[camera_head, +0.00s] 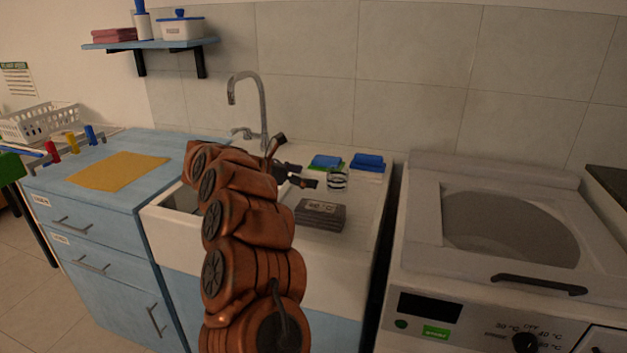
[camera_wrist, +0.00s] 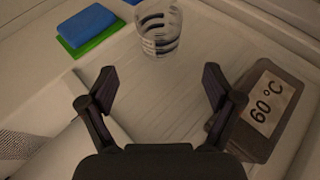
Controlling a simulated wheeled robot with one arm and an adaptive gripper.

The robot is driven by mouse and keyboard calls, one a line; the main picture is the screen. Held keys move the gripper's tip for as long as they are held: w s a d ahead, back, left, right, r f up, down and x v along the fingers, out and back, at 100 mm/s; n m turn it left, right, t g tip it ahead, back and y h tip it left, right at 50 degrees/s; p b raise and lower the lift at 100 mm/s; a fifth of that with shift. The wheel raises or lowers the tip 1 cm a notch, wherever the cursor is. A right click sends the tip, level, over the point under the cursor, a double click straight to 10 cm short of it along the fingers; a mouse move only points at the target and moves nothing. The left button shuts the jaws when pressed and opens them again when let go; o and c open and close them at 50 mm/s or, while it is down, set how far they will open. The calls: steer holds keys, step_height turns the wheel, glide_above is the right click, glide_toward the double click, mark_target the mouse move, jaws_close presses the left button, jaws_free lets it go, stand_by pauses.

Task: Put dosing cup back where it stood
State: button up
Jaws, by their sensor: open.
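The dosing cup (camera_head: 337,181), a clear cup with dark bands, stands on the white ribbed drainboard (camera_head: 362,205) beside the sink. It also shows at the top middle of the wrist view (camera_wrist: 158,28), beyond my fingertips. My gripper (camera_head: 303,176) is open and empty, just left of the cup in the head view. In the wrist view my gripper (camera_wrist: 160,82) has its fingers spread wide, with only bare drainboard between them. The fingers appear apart from the cup.
A dark grey block labelled 60 °C (camera_head: 320,214) lies near the cup, close to my right finger in the wrist view (camera_wrist: 258,112). A blue sponge on a green one (camera_wrist: 87,28) and blue folded cloths (camera_head: 368,162) lie behind. The tap (camera_head: 262,105) rises at the back. A washing machine (camera_head: 500,260) stands right.

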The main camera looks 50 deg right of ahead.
steer(key=shift+w+a, duration=0.1)
steer(key=shift+a, duration=0.15)
steer(key=shift+r, duration=0.1)
steer(key=shift+w, duration=0.1)
